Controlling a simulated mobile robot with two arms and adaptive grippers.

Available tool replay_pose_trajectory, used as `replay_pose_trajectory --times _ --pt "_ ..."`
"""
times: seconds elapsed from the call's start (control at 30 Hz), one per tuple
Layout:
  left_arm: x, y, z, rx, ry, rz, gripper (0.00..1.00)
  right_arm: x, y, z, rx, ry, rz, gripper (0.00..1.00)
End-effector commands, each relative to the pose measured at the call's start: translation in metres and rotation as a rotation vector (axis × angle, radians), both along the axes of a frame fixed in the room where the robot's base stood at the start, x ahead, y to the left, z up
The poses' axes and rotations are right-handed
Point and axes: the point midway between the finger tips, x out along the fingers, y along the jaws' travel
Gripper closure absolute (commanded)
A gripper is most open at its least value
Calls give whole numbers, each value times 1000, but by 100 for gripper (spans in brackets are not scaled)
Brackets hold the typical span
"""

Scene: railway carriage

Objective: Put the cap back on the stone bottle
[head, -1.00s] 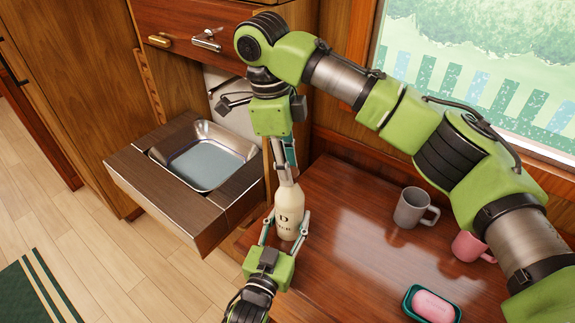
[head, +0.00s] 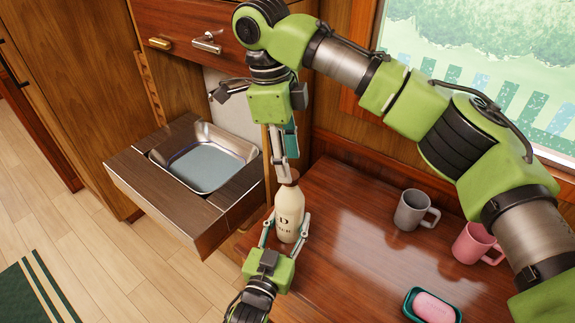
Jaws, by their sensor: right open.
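My right gripper (head: 284,168) points down from above, seen nearly edge-on. It is open, with its fingers at the bottle's top. A brown piece, apparently the cap (head: 291,178), shows at the bottle's top, partly hidden by a finger. I cannot tell how firmly it sits.
On the wooden table (head: 345,220) are a grey mug (head: 411,211), a pink mug (head: 474,243) and a pink soap (head: 434,306) in a teal dish (head: 409,298). A pulled-out unit with a metal basin (head: 205,160) stands left of the bottle. The table's middle is clear.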

Motion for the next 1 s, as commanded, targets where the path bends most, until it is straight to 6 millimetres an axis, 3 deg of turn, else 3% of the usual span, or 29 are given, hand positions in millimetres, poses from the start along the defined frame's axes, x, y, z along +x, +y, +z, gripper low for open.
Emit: replay_pose_trajectory --times 0.2,0.63,0.77,1.0 --pt "0 0 -1 1 2 0 100 0 0 18 -1 0 1 57" --pt "0 0 -1 1 2 0 100 0 0 18 5 9 65 59" --pt "0 0 -1 1 2 0 100 0 0 20 17 29 227 59" --pt "0 0 -1 1 2 0 100 0 -1 24 46 82 667 59"
